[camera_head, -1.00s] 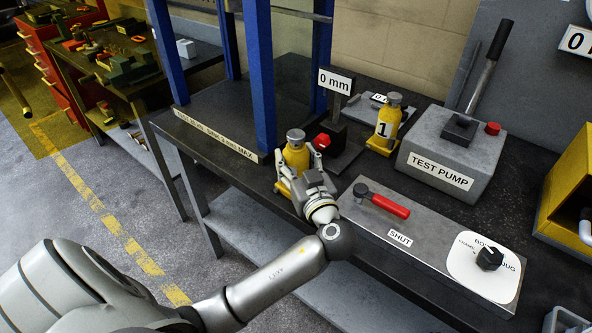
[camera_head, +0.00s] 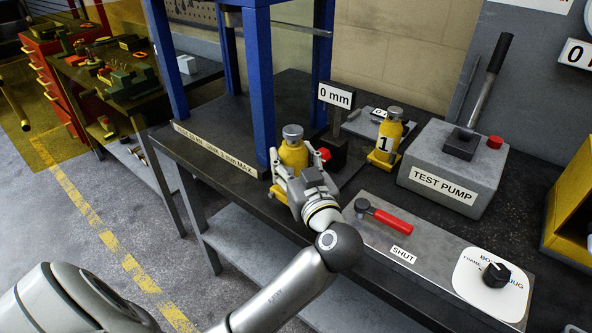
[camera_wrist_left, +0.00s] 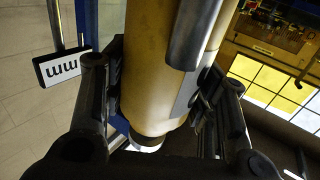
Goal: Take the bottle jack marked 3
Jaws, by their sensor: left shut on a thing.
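My left gripper (camera_head: 297,180) is shut on a yellow bottle jack (camera_head: 293,154) with a grey cap, beside the blue frame's front post. The jack is upright and appears raised a little above the bench. In the left wrist view the yellow body (camera_wrist_left: 150,85) fills the space between the two fingers (camera_wrist_left: 160,115). No number can be read on this jack in either view. Another yellow bottle jack, marked 1 (camera_head: 385,140), stands on the bench to the right. My right gripper is not in view.
The blue press frame (camera_head: 260,90) stands close left of the held jack. A "0 mm" sign (camera_head: 335,95) and a red button (camera_head: 325,154) are just behind it. The test pump (camera_head: 450,165) and the panel with a red-handled lever (camera_head: 390,220) are to the right.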

